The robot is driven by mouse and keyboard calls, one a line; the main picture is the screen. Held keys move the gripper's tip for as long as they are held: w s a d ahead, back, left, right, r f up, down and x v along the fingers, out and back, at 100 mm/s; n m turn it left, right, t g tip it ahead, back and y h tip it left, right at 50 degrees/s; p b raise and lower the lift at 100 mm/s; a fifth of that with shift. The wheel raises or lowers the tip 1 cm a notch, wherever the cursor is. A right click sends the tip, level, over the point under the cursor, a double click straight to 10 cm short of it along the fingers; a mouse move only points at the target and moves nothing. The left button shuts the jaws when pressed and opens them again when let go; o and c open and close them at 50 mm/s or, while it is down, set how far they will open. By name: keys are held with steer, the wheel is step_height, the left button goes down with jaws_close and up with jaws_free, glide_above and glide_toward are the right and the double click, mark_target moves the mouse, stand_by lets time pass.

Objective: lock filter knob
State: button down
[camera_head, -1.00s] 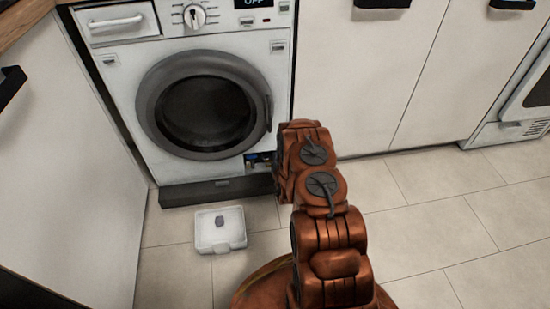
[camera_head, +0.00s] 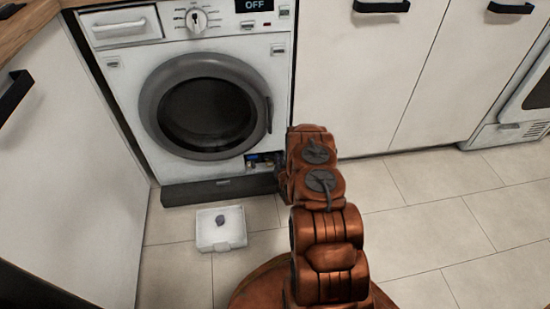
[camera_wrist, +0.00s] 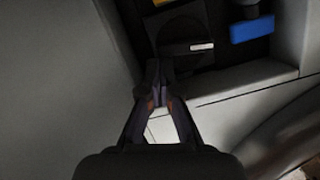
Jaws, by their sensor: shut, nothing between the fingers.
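The filter knob (camera_wrist: 184,38) is a dark round disc with a raised grip bar and a pale mark on the bar. It sits in the opening low on the washing machine, near the top of the wrist view. My gripper (camera_wrist: 160,76) has its fingertips together just below and left of the knob, with nothing held. I cannot tell if the tips touch the knob's edge. In the head view, the filter opening (camera_head: 260,161) shows at the machine's lower right. My arm hides part of that area and the gripper there.
A blue part (camera_wrist: 252,28) is right of the knob. A white tray (camera_head: 206,243) with a small dark object (camera_head: 221,221) is on the floor before the washing machine (camera_head: 130,130). A dark plinth (camera_head: 215,191) runs below. Cabinet panels flank the machine; floor at right is clear.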

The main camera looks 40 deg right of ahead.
steer(key=shift+s+d+f+m+t+y+p, duration=0.15)
steer(key=shift+f+m+y+p, duration=0.1)
steer(key=shift+m, duration=0.3)
steer(key=shift+w+f+m+t+y+p, duration=0.1)
steer(key=shift+m+t+y+p, duration=0.1)
steer(key=shift+m, duration=0.35)
steer(key=shift+s+f+m, duration=0.15)
steer(key=shift+f+m, duration=0.25)
steer(key=shift+m, duration=0.3)
steer(key=shift+f, duration=0.2)
steer(key=shift+f+m+t+y+p, duration=0.25)
steer(key=shift+f+m+y+p, duration=0.15)
steer(key=shift+m, duration=0.3)
steer(key=shift+f, duration=0.25)
steer(key=shift+w+f, duration=0.15)
steer(key=shift+w, duration=0.05)
steer(key=shift+s+a, duration=0.1)
steer(key=shift+a, duration=0.1)
